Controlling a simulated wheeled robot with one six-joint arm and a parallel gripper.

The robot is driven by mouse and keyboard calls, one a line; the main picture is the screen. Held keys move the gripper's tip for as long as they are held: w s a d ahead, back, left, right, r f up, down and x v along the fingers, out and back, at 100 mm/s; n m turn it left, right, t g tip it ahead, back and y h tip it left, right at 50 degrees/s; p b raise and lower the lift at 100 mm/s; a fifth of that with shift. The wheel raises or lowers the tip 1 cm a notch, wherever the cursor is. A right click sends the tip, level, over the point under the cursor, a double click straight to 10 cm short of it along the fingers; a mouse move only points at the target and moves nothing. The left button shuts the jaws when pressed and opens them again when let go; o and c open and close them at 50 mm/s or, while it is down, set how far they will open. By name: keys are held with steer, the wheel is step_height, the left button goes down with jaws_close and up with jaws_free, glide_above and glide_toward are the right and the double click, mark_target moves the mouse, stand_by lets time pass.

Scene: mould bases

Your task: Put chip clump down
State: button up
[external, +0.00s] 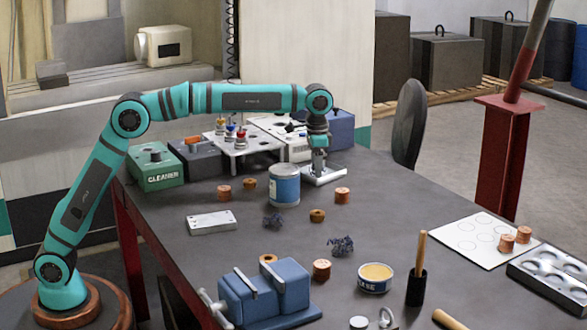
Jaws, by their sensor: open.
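Two dark bluish tangled chip clumps are in the external view. One clump (340,246) lies on the grey table (220,260) right of its middle, and a smaller clump (273,221) lies in front of the blue-and-white can (284,190). My gripper (319,170) points down at the far side of the table, just over a pale flat plate (330,176), apart from both clumps. It is open. The small picture does not show whether anything lies between or under its fingertips.
Several copper cylinders, such as one (321,269), stand about the table. A blue vise (265,290), an open tin (375,277) and a brush pot (416,288) are near the front. A green cleaner box (155,169) and racks line the back. Bare table shows left of the vise.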

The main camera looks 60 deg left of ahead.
step_height(320, 180, up, 12)
stand_by(0.5)
steer(key=shift+a, duration=0.1)
steer(key=s+a+r+n+t+h, duration=0.1)
steer(key=s+a+r+t, duration=0.3)
steer(key=s+a+r, duration=0.5)
steer(key=s+a+r+n+t+h, duration=0.1)
steer(key=s+a+r+t, duration=0.35)
steer(key=s+a, duration=0.75)
steer(key=s+a+f+n+t, duration=0.1)
steer(key=s+a+f+t, duration=0.1)
steer(key=s, duration=0.8)
steer(key=s+a+f+t+y, duration=0.1)
steer(key=s+a+f+t, duration=0.2)
steer(key=s+a, duration=0.3)
steer(key=s+a+f+n+t+y, duration=0.1)
steer(key=s+a+f+t, duration=0.2)
steer(key=s, duration=1)
steer(key=shift+s+a+n+t, duration=0.3)
steer(key=shift+a+t, duration=0.15)
steer(key=shift+a, duration=0.1)
steer(key=shift+f, duration=0.1)
